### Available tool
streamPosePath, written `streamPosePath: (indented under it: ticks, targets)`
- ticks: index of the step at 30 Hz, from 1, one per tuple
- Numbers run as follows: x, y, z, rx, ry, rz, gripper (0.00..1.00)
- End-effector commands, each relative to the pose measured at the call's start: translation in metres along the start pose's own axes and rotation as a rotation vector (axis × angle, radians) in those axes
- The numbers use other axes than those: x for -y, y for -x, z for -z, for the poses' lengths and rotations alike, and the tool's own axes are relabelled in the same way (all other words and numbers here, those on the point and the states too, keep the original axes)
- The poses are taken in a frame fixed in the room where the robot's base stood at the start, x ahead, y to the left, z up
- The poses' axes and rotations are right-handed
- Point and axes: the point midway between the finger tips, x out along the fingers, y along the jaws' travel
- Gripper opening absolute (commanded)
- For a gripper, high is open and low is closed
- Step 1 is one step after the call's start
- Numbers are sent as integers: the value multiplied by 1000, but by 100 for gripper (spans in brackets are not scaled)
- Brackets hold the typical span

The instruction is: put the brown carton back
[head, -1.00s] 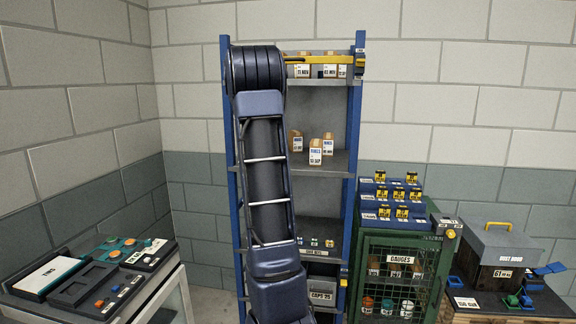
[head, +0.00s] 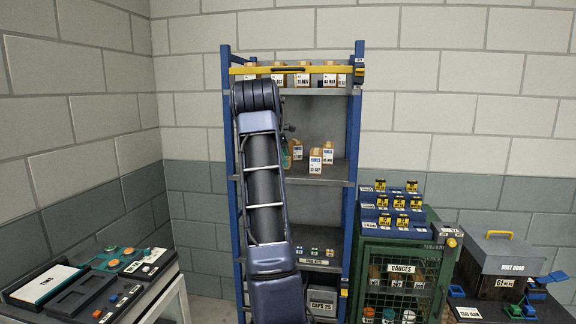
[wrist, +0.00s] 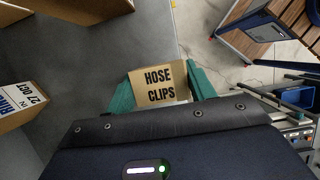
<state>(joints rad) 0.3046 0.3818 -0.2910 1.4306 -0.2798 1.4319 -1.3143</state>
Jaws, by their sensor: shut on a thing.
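In the wrist view a brown carton (wrist: 158,80) with a "HOSE CLIPS" label sits between the teal fingers of my gripper (wrist: 161,90), which is shut on it. In the head view my arm stands in front of the left part of the blue rack (head: 357,130). A little teal of my gripper (head: 286,158) shows beside the arm at middle-shelf height; the held carton is mostly hidden there. Other brown cartons (head: 316,161) with white labels stand on the middle shelf (head: 325,181).
The top shelf holds a row of cartons (head: 303,78) behind a yellow bar (head: 300,70). In the wrist view a "27 OCT" carton (wrist: 22,105) and another carton (wrist: 80,8) are close at left. A green gauge cabinet (head: 430,250) stands right of the rack.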

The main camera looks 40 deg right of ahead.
Motion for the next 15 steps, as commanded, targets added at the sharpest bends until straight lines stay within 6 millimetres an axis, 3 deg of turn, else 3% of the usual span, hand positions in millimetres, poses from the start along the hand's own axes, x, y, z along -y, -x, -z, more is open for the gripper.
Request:
streamPosePath:
  ticks: [6, 15]
  targets:
    - [-37, -1, 0, 1, -2, 1, 25]
    - [-53, 0, 0, 0, 0, 0, 25]
